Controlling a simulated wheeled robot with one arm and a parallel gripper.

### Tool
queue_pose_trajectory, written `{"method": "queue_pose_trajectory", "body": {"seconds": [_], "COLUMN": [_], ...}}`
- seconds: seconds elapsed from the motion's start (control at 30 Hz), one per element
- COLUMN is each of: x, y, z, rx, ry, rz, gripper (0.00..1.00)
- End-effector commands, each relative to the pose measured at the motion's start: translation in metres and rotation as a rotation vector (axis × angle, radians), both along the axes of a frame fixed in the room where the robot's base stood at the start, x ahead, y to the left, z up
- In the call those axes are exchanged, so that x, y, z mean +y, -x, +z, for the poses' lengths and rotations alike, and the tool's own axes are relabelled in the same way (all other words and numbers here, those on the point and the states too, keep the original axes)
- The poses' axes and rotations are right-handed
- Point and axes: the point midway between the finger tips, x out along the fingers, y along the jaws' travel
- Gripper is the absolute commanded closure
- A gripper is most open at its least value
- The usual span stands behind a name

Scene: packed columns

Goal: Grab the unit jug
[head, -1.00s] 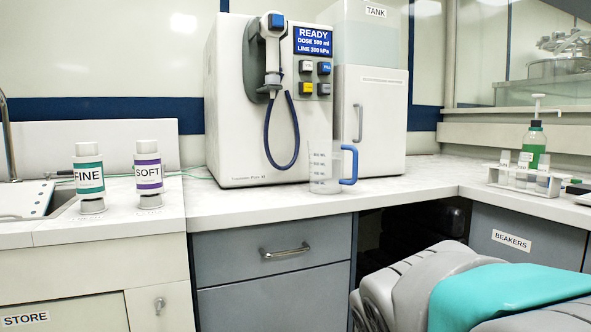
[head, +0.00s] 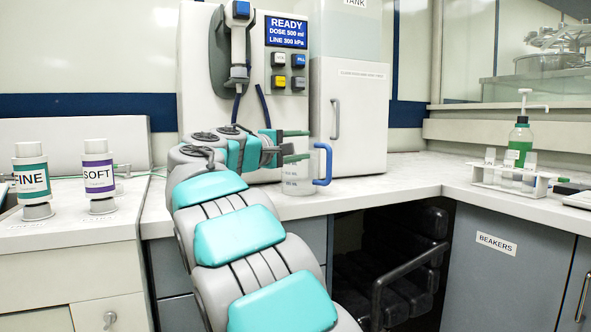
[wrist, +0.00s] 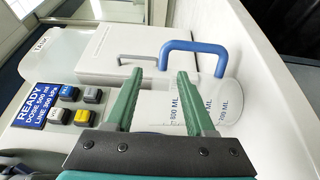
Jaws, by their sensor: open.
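The unit jug (head: 299,180) is a clear measuring jug with a blue handle (head: 323,165) on its right side. It stands upright on the white counter in front of the dispensing machine. My gripper (head: 299,146) is open and empty, with green fingers reaching in from the left at the jug's upper part and covering some of it. In the wrist view the jug (wrist: 211,103) shows its ML marks, lying ahead and to the right of the fingertips (wrist: 160,75). The right finger overlaps the jug's image. I cannot tell if they touch.
The dispenser (head: 196,95) and tank cabinet (head: 350,115) stand close behind the jug. FINE (head: 31,178) and SOFT (head: 98,175) bottles stand left. A tube rack (head: 510,180) and green bottle (head: 519,145) stand right. The counter right of the jug (head: 400,180) is clear.

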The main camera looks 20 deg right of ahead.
Motion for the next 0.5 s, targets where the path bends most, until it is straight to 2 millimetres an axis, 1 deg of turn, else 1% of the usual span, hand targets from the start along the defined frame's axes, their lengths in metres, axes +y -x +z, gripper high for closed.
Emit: {"method": "queue_pose_trajectory", "body": {"seconds": [0.37, 0.5], "x": [-0.033, -0.051], "y": [-0.019, -0.029], "z": [-0.004, -0.006], "rx": [0.004, 0.004], "ry": [0.000, 0.000], "rz": [-0.003, -0.002], "gripper": [0.45, 0.45]}}
